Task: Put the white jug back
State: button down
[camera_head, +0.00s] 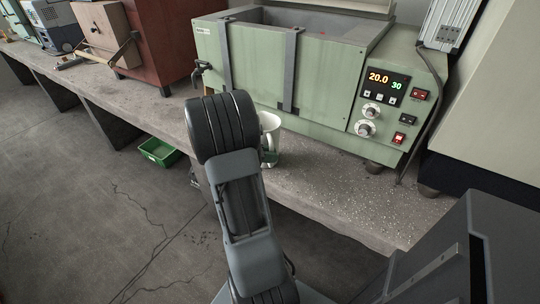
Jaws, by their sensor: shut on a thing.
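The white jug (268,126) stands upright, or is held close to upright, just right of my arm over the concrete bench, in front of the green bath unit. Its pale rim and right side show; its lower part looks darker and greenish. My arm hides its left side. I cannot tell whether its base touches the bench. My arm reaches up the middle of the view, and its thick dark joint covers the place left of the jug. My gripper is hidden behind this arm, so its fingers and any hold on the jug do not show.
The green bath unit (298,68) with a lit display stands right behind the jug. The concrete bench (335,183) is bare at the front right. A reddish-brown cabinet (160,45) stands at the back left. A green bin (158,152) sits on the floor.

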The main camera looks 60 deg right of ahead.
jog(key=shift+f, duration=0.1)
jog(key=c, duration=1.1)
grip_release()
jog(key=shift+r, duration=0.2)
jog(key=p+v, duration=0.2)
jog(key=v, duration=1)
jog(key=s+a+m+t+y, duration=0.1)
jog(key=a+m+t+y, duration=0.3)
jog(key=a, duration=0.9)
jog(key=s+a+r+m+t+y, duration=0.1)
jog(key=a+m+t+y, duration=0.4)
jog(key=a, duration=0.9)
jog(key=s+t, duration=0.1)
jog(key=t, duration=0.2)
jog(key=shift+a+r, duration=0.2)
jog(key=shift+s+r, duration=0.1)
